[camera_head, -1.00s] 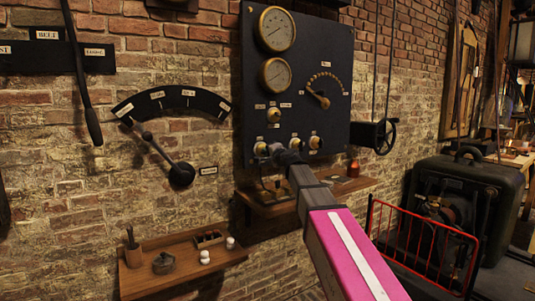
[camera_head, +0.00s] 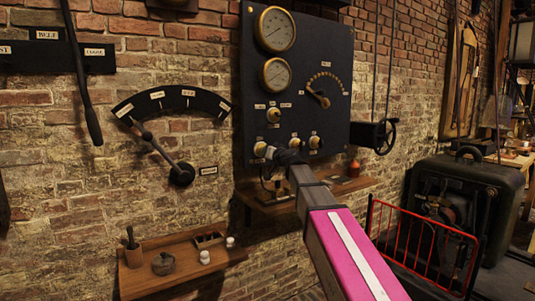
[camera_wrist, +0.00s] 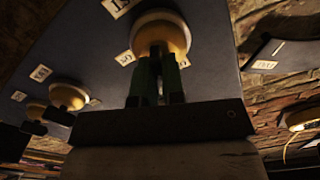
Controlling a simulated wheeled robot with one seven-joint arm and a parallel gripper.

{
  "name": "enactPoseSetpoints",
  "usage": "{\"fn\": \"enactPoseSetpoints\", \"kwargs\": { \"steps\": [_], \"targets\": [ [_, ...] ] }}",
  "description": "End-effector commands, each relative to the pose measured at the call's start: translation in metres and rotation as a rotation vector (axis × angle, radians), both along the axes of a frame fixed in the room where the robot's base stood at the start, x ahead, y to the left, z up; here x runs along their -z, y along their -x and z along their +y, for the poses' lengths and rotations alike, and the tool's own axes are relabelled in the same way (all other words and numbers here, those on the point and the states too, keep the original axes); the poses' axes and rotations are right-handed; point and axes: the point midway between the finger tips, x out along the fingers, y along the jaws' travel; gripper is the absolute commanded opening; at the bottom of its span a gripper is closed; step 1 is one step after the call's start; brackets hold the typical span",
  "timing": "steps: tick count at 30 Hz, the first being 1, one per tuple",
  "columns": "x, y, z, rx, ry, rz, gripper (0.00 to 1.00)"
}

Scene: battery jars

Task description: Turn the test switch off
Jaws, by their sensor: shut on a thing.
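The dark panel (camera_head: 342,45) on the brick wall carries a row of three brass switches along its lower part. My gripper (camera_head: 270,151) is at the leftmost brass switch (camera_head: 260,148). In the wrist view this switch's round brass base (camera_wrist: 161,32) is straight ahead, with small white labels beside it, one partly cut off and hard to read. My gripper's two green-sided fingers (camera_wrist: 157,80) are shut on the switch's small lever, which is mostly hidden between them. The lever's exact tilt cannot be told.
The other two switches, the middle one (camera_head: 295,142) and the right one (camera_head: 314,142), sit close beside my gripper. A wooden shelf (camera_head: 345,187) is just below the panel. A red wire rack (camera_head: 425,240) stands at right.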

Motion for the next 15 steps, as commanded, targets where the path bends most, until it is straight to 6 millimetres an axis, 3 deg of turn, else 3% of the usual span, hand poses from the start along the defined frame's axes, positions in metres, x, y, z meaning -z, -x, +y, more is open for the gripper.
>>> {"fn": "enactPoseSetpoints", "kwargs": {
  "steps": [15],
  "targets": [
    [0.0009, 0.0007, -0.0002, 0.0, 0.275, -0.185, 0.0]
  ]
}}
